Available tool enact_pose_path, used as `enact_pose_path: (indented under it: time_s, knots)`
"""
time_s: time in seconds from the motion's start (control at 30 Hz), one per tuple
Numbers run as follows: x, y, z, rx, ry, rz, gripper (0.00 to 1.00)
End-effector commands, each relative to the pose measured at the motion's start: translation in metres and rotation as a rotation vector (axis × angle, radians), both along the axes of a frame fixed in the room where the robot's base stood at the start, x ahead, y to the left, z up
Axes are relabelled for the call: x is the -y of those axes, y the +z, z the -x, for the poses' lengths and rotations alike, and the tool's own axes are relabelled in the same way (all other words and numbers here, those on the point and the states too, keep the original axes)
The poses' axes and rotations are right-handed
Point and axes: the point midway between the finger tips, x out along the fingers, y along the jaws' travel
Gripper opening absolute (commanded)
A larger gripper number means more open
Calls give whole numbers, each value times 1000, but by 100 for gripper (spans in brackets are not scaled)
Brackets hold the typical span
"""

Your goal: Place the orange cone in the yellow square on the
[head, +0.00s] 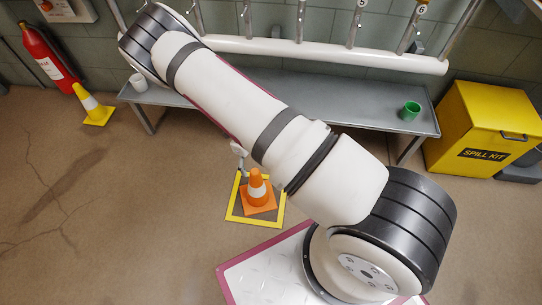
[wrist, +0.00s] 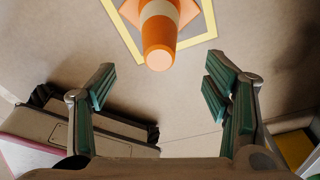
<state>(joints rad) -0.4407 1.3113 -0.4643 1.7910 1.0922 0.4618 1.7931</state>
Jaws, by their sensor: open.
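The orange cone (head: 257,188) with a white band stands upright inside the yellow square (head: 235,206) marked on the floor. In the wrist view the orange cone (wrist: 159,38) shows at the top centre, its tip toward me, with the yellow square (wrist: 196,42) around its base. My gripper (wrist: 158,88) is open and empty, its two fingers wide apart, and the cone is beyond the fingertips, not between them. In the head view my arm hides most of the gripper; only a small part shows just above the cone.
A grey metal bench (head: 290,98) runs along the wall with a green mug (head: 410,111) and a white mug (head: 138,82) on it. A yellow spill kit box (head: 485,125) stands at right. A yellow cone (head: 93,105) and a red extinguisher (head: 48,58) are at left. The left floor is clear.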

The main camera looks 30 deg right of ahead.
Motion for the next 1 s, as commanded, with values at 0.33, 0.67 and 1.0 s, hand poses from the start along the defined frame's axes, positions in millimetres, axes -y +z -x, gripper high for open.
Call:
enact_pose_path:
  time_s: [0.33,0.67,1.0]
  knots:
    - [-26,55,-12,5,127,-113,70]
    - [-74,216,-8,69,583,-382,70]
    - [-84,367,50,182,1132,-524,70]
